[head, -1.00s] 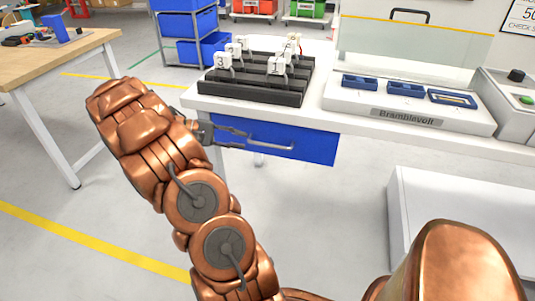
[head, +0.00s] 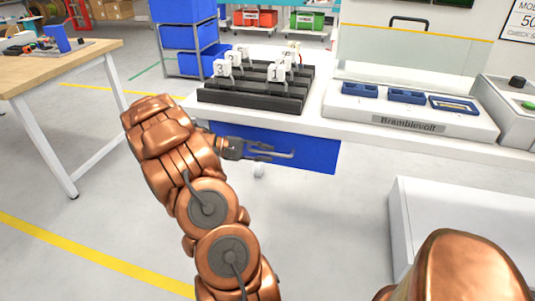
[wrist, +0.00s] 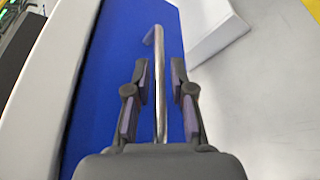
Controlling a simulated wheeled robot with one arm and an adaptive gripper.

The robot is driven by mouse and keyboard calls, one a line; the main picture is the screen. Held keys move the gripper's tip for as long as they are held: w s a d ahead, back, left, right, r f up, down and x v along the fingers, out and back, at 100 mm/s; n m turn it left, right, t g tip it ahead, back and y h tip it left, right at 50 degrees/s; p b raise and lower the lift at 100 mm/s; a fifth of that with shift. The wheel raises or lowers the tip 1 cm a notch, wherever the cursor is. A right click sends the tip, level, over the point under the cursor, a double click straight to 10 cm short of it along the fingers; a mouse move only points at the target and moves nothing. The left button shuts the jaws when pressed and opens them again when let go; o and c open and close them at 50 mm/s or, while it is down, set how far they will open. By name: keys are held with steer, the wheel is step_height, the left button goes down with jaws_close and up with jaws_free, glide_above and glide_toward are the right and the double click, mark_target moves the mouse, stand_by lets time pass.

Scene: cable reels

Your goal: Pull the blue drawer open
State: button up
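The blue drawer (head: 312,153) is under the front edge of the white bench, and its front looks flush. Its grey bar handle (head: 285,155) runs along the front and also shows in the wrist view (wrist: 159,45). My gripper (head: 270,152) is at the handle's left part in the head view. In the wrist view my gripper (wrist: 159,68) is open, with one finger on each side of the handle bar. A gap shows between each finger and the bar. My gripper hides the left part of the drawer front in the head view.
A black rack (head: 255,98) with white numbered tags stands on the white bench (head: 330,128). A Bramblevolt unit (head: 410,123) stands to its right. A low white box (head: 460,215) is at the lower right. A wooden table (head: 55,70) is at the left. Open floor lies between.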

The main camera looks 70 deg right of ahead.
steer(key=shift+s+d, duration=0.2)
steer(key=shift+s, duration=0.2)
jaws_close()
steer(key=shift+f, duration=0.1)
